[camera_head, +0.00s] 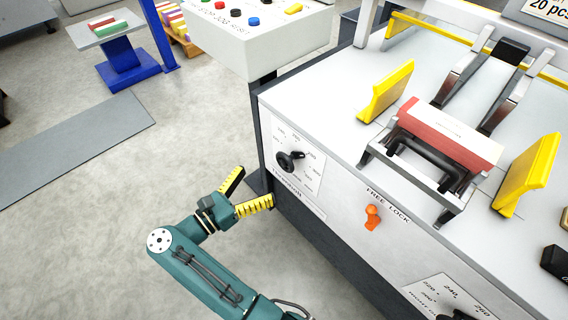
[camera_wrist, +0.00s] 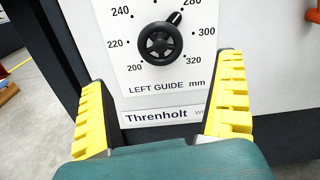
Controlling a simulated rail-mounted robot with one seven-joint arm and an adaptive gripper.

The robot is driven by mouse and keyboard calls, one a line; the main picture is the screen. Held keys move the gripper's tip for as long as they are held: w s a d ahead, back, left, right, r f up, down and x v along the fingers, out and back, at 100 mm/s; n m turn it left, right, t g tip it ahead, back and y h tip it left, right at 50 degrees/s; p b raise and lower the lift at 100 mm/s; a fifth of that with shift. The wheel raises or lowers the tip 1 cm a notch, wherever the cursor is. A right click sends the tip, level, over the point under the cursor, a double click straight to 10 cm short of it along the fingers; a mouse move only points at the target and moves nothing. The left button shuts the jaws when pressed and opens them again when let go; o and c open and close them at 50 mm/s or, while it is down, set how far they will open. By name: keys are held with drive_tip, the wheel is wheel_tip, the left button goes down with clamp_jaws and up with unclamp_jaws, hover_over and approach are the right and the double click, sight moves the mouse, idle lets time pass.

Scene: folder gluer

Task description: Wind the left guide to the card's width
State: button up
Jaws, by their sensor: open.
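The left guide knob (camera_head: 290,160) is a black handwheel on a white dial plate on the machine's front. In the wrist view the knob (camera_wrist: 160,43) sits above "LEFT GUIDE mm", its pointer up and right, short of 300; the top numbers are cut off. My gripper (camera_head: 256,188) is open and empty, below and left of the knob, with its yellow fingers (camera_wrist: 157,100) apart below the dial. The yellow left guide plate (camera_head: 387,92) stands apart from the left end of the red-edged card stack (camera_head: 450,137). The card's width is not readable.
An orange lever (camera_head: 372,215) sits under "FREE LOCK". Another yellow plate (camera_head: 527,175) stands right of the cards. A second dial (camera_head: 450,300) is partly cut off below. A control box (camera_head: 240,35) stands behind left.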

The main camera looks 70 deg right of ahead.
sight(283, 163)
drive_tip(key=b+x, duration=0.2)
drive_tip(key=x, duration=0.7)
drive_tip(key=shift+s+d, duration=0.25)
drive_tip(key=shift+d, duration=0.1)
drive_tip(key=c, duration=1.2)
